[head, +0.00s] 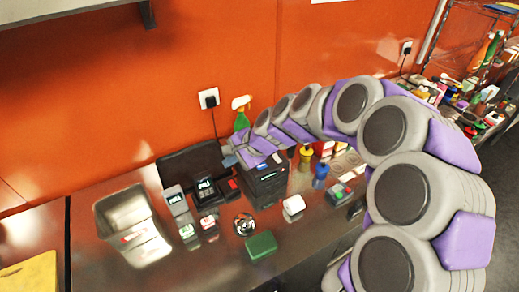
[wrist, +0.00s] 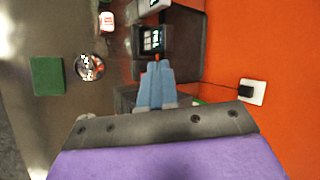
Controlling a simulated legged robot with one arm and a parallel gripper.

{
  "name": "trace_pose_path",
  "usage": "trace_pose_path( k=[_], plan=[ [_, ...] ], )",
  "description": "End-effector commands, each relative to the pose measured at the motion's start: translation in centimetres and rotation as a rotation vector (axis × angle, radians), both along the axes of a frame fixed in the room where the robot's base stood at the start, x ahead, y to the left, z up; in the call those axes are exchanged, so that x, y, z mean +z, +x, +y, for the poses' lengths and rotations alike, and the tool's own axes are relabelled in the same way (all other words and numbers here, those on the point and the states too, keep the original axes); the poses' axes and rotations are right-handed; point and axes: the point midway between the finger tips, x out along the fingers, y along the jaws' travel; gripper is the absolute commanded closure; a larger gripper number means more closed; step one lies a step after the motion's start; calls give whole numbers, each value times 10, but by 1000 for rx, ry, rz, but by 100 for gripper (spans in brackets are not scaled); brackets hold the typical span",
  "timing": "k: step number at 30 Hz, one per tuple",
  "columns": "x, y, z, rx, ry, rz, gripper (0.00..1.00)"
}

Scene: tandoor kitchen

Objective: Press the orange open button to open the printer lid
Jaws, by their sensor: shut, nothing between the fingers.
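A black box-shaped device (head: 268,180), which looks like the printer, stands on the steel counter below the end of my arm. Its dark side also shows beside my fingers in the wrist view (wrist: 124,98). I cannot make out the orange open button in either view. My gripper (head: 229,160) is at the device's left, near the wall. In the wrist view, its blue fingers (wrist: 158,66) are together and empty, partly covering the device. I cannot tell whether the fingertips touch anything.
A dark terminal with a lit screen (head: 205,189) stands left of the device. A green spray bottle (head: 241,121) stands by the orange wall.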

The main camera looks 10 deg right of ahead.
Motion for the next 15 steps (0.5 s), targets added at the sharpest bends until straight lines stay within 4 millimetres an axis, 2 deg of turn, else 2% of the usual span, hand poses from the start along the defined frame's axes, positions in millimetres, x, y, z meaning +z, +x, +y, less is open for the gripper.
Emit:
trace_pose_path(
  k=[1, 3, 6, 9, 15],
  plan=[
    [3, 24, -3, -84, 42, 20, 100],
    [-1, 56, -14, -217, 96, 41, 100],
    [-11, 96, -40, -403, 165, 70, 100],
    [-25, 124, -71, -565, 218, 97, 100],
    [-47, 152, -115, -763, 272, 126, 100]
  ],
)
